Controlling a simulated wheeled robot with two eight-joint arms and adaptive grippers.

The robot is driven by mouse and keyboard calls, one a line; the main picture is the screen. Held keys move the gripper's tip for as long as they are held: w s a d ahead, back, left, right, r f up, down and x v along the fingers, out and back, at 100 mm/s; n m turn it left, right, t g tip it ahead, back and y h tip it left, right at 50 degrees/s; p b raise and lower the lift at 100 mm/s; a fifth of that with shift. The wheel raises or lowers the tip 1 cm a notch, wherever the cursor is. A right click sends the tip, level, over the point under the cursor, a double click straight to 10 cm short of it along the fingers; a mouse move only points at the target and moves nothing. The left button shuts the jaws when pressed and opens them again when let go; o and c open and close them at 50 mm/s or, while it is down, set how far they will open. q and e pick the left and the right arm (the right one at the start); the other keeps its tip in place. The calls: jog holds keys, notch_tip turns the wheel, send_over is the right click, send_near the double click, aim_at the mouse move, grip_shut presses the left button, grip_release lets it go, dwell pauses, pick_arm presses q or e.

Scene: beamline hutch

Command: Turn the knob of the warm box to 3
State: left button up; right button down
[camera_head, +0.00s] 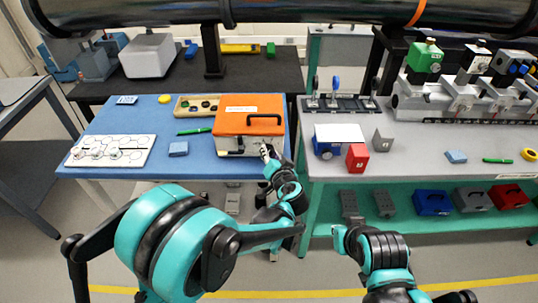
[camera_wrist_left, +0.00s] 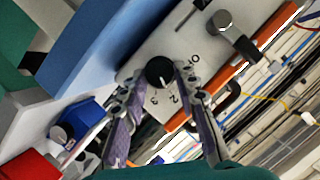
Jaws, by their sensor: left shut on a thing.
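The warm box (camera_head: 230,143) is a pale box with an orange lid and black handle, on the blue-topped table. Its black knob (camera_wrist_left: 160,72) shows in the wrist view, on a pale front panel with printed numbers, 2 and 3 among them. A small pale mark on the knob faces the numbers, roughly towards 2; its exact setting is hard to tell. My left gripper (camera_head: 267,153) is at the right part of the box front. In the wrist view its fingers (camera_wrist_left: 158,85) are shut on the knob from both sides.
The blue table (camera_head: 120,176) also holds a white board (camera_head: 110,151), a green pen (camera_head: 194,131), a blue block (camera_head: 178,149) and a small tray (camera_head: 197,106). A grey bench (camera_head: 415,165) stands close on the right, with a red block (camera_head: 357,158) near its front edge.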

pick_arm(q)
jog(key=m, duration=0.1)
jog(key=m+y, duration=0.1)
jog(key=shift+d+f+m+t+y, duration=0.15)
jog(key=shift+m+t+y, duration=0.15)
jog(key=shift+m, duration=0.1)
jog(key=shift+f+m+t+y, duration=0.2)
jog(key=shift+m+t+y, duration=0.35)
jog(key=shift+m, duration=0.95)
jog(key=o, duration=1.2)
jog(key=shift+c, duration=0.2)
notch_tip(320, 180, up, 9)
jog(key=shift+s+r, duration=0.15)
jog(key=shift+r, duration=0.4)
